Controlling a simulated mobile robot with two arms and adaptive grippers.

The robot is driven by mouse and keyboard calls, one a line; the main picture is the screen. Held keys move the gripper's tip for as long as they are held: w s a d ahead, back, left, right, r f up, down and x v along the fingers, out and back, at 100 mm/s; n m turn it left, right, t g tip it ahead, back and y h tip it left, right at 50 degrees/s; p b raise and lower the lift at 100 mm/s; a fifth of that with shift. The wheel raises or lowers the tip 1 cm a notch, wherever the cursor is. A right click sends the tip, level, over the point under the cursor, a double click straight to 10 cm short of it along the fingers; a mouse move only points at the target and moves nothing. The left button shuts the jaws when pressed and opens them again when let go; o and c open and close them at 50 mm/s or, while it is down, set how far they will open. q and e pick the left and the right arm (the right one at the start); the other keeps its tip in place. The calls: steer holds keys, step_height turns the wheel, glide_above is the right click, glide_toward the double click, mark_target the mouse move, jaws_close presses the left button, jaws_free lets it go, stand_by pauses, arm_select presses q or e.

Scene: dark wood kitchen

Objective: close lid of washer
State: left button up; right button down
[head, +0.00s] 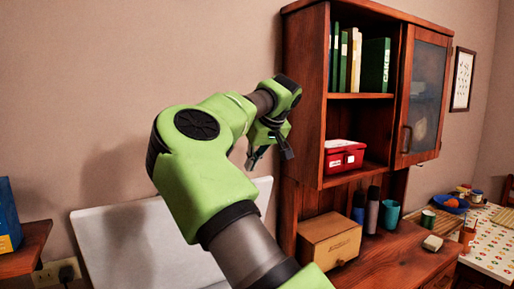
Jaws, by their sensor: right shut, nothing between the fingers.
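The washer's lid (112,242) is the pale grey-white panel low in the picture, left of centre. It stands raised, tilted a little, in front of the wall. My right gripper (269,158) is above the lid's upper right corner, beside the wooden cabinet. Its fingers point down, are shut and hold nothing, and look apart from the lid. My left gripper is not in view.
A tall wooden cabinet (305,100) with books and a red box (344,158) stands close right of my gripper. A wooden box (330,240), bottles and cups sit on the counter below. A wooden shelf edge (25,250) with a blue box (8,215) is at left.

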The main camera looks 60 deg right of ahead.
mark_target(259, 178)
steer(key=s, duration=0.1)
steer(key=s+a, duration=0.1)
steer(key=s, duration=0.1)
steer(key=shift+a+f, duration=0.2)
steer(key=shift+a, duration=0.1)
steer(key=shift+s+a+f, duration=0.1)
steer(key=shift+s+a, duration=0.15)
steer(key=shift+s, duration=0.1)
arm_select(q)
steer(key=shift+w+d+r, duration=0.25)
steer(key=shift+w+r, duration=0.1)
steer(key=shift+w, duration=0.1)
arm_select(e)
steer(key=shift+d+f, duration=0.1)
steer(key=shift+f, duration=0.05)
arm_select(q)
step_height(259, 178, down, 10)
steer(key=b, duration=0.9)
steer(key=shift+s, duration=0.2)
arm_select(e)
steer(key=s+a+f, duration=0.3)
steer(key=s, duration=0.3)
steer(key=s+a+f, duration=0.4)
steer(key=s, duration=0.3)
steer(key=shift+s+a+f, duration=0.15)
steer(key=shift+a+f, duration=0.05)
steer(key=shift+a, duration=0.05)
